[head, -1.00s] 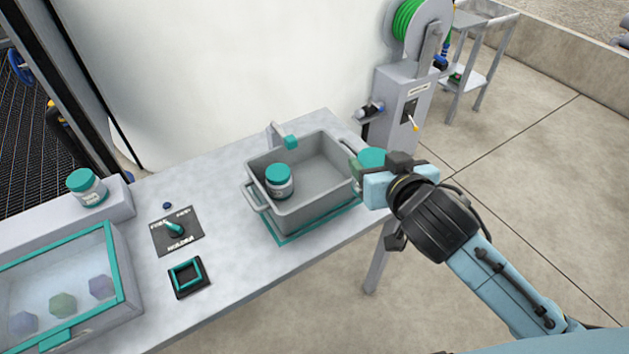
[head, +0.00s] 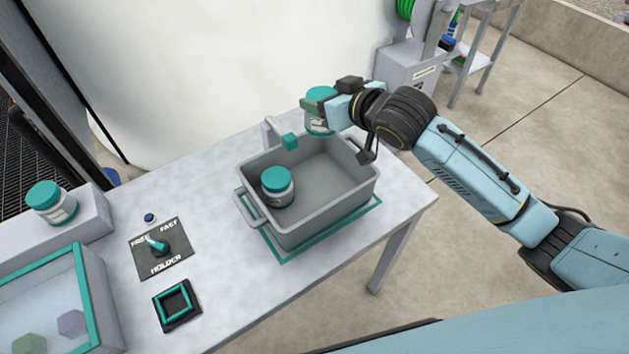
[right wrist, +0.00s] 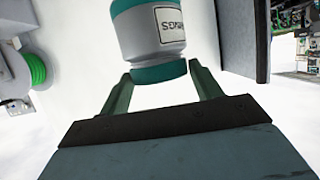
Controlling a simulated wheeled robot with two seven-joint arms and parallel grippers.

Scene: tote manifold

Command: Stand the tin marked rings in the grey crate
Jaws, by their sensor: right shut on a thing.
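My right gripper (head: 327,106) is shut on a tin with a teal lid (head: 319,125) and holds it above the far right rim of the grey crate. In the right wrist view the held tin (right wrist: 145,35) sits between the fingers (right wrist: 160,78), its label upside down and hard to read. The grey crate (head: 330,216) stands on the table. A second teal-lidded tin (head: 277,187) stands upright inside it at the left; its label is mostly hidden. A third such tin (head: 52,203) stands on a ledge at the left. My left gripper is not in view.
A teal outline (head: 287,257) surrounds the crate's base. A bracket with a teal block (head: 290,141) rises at the crate's back edge. At the left are a holder switch plate (head: 165,255), a teal-framed square socket (head: 178,303) and a clear-topped case (head: 85,290). The crate's right half is free.

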